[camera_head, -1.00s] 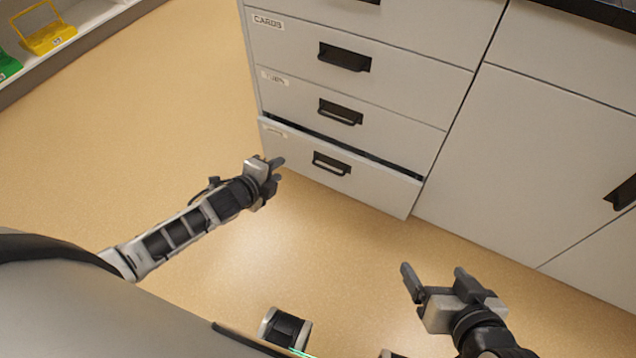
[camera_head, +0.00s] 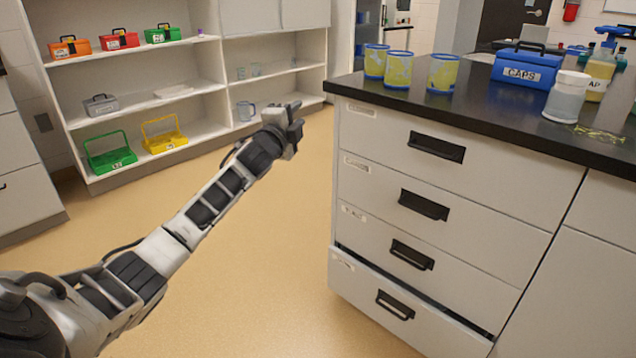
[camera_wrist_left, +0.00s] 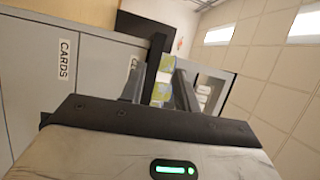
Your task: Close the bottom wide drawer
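The bottom wide drawer (camera_head: 425,326) is the lowest of the grey stack in the head view. It stands slightly out, with a dark gap along its top edge. Its black handle (camera_head: 395,305) is in plain view. My left gripper (camera_head: 297,118) is raised to the left of the cabinet, apart from the drawer. It looks open and empty; in the left wrist view a gap shows between its fingers (camera_wrist_left: 160,90). My right gripper is not in view.
The drawers above (camera_head: 450,205) look shut. Shelves (camera_head: 140,95) with coloured carriers stand at the back left. The floor (camera_head: 260,270) left of the cabinet is clear.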

